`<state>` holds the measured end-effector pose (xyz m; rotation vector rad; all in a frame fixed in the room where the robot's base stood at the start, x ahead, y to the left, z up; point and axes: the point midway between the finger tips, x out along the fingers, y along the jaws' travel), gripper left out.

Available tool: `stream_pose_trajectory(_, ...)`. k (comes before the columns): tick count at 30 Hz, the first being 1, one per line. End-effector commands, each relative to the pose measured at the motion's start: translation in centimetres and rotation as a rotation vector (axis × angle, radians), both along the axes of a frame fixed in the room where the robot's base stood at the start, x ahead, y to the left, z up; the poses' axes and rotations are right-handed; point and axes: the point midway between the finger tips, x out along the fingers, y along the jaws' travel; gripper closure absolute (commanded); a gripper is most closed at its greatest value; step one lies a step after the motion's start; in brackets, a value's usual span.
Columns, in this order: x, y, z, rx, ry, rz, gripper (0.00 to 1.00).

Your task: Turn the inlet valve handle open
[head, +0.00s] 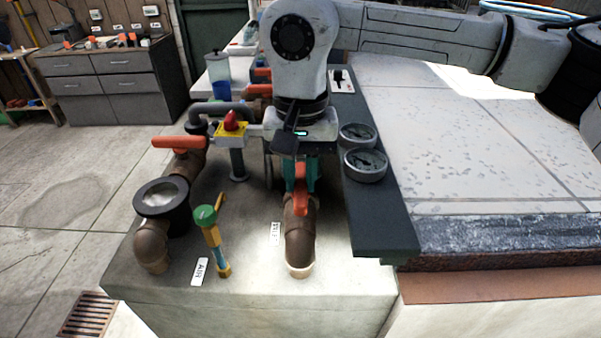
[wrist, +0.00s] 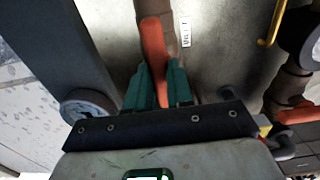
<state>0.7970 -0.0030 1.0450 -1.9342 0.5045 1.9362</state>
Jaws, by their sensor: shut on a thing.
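The inlet valve handle (head: 301,199) is an orange lever on the brown pipe (head: 299,238) beside the label reading INLET (head: 275,233). In the wrist view the handle (wrist: 153,48) runs lengthwise, in line with the pipe as far as I can see. My gripper (head: 300,178) reaches down onto the handle from above. Its green fingers (wrist: 160,85) lie on both sides of the orange lever and are shut on it. The valve body under the fingers is mostly hidden.
Another orange handle (head: 178,142) sits on the left pipe. A green-topped air valve (head: 206,215) stands between the pipes, and a red button on a yellow box (head: 231,124) is behind it. Two round gauges (head: 365,164) sit close right of my gripper on the dark ledge (head: 385,220).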

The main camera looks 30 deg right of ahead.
Motion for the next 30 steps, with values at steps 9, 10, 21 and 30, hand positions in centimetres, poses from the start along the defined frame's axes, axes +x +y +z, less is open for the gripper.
stream_pose_trajectory(9,0.1,0.0,0.1,0.0,-0.004,0.003,1.0)
stream_pose_trajectory(10,0.1,0.0,0.1,0.0,-0.004,0.003,0.76)
stream_pose_trajectory(21,0.0,0.0,0.0,0.0,-0.001,0.002,0.53)
stream_pose_trajectory(30,0.1,0.0,1.8,-0.001,-0.003,0.001,0.53)
